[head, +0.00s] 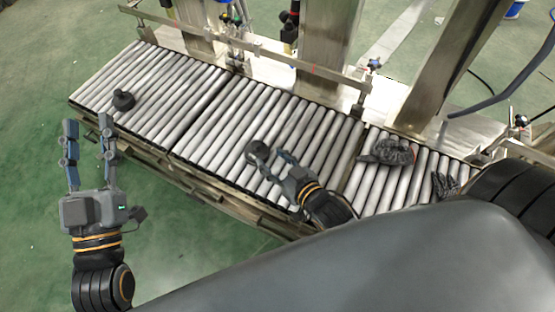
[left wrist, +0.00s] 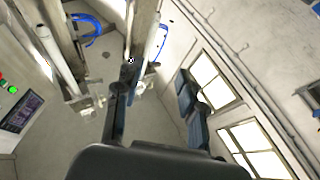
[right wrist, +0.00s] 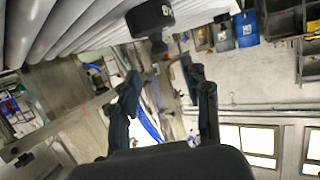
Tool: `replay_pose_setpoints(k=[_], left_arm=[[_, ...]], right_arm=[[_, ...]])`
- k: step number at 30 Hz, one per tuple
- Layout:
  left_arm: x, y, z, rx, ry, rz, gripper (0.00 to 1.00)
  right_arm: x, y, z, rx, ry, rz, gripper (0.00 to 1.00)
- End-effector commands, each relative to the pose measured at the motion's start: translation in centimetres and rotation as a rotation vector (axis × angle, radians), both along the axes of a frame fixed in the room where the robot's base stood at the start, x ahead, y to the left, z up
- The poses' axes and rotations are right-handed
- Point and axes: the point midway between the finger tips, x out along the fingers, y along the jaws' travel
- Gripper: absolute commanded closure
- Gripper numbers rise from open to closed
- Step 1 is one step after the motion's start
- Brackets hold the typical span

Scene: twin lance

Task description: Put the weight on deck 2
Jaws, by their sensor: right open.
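One dark weight (head: 258,152) with a knob stands on the middle roller section (head: 215,120), just beside my right gripper's fingertips. My right gripper (head: 271,164) is open. In the right wrist view the same weight (right wrist: 151,16) appears upside down at the top, beyond the open fingers (right wrist: 165,80) and not between them. A second dark weight (head: 123,101) stands on the left roller section (head: 150,75). My left gripper (head: 88,130) is open and empty off the near left side of the rollers; its spread fingers also show in the left wrist view (left wrist: 155,95). No deck numbers are readable.
Dark gloves (head: 388,151) lie on the right roller section (head: 375,190). A metal rail (head: 270,55) and steel posts (head: 330,40) stand along the far side. The green floor (head: 35,70) at left is clear. Bare rollers lie between the two weights.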

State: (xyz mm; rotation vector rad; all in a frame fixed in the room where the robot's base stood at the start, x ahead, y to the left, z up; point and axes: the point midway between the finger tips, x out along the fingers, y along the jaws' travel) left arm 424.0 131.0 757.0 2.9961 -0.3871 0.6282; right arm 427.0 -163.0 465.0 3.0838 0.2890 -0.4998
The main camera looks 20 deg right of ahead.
Motion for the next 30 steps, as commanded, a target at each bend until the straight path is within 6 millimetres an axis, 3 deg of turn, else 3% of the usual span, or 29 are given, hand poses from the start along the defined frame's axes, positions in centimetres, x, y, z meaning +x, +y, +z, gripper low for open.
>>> replay_pose_setpoints(k=[8,11,15,18,21,24,30], left_arm=[[0.7,0.1,-2.0,0.033,0.119,0.008,0.60],[0.8,0.1,-2.2,0.035,0.127,0.008,0.60],[0.7,0.1,-2.2,0.035,0.127,0.008,0.60],[0.7,0.1,-2.2,0.035,0.126,0.008,0.60],[0.7,0.1,-2.2,0.035,0.126,0.008,0.60],[0.7,0.1,-2.2,0.035,0.126,0.008,0.60],[0.7,0.1,-2.2,0.035,0.126,0.008,0.60]], right_arm=[[-1.2,-0.1,1.5,0.005,-0.021,0.002,0.53],[0.0,0.8,5.8,0.025,-0.118,0.016,0.53],[1.4,2.3,15.6,0.066,-0.336,0.041,0.53],[1.2,2.8,21.7,0.088,-0.473,0.051,0.53],[0.7,3.0,25.5,0.103,-0.561,0.056,0.53],[0.4,3.0,27.0,0.108,-0.597,0.056,0.53],[0.4,3.1,27.1,0.107,-0.598,0.057,0.53]])
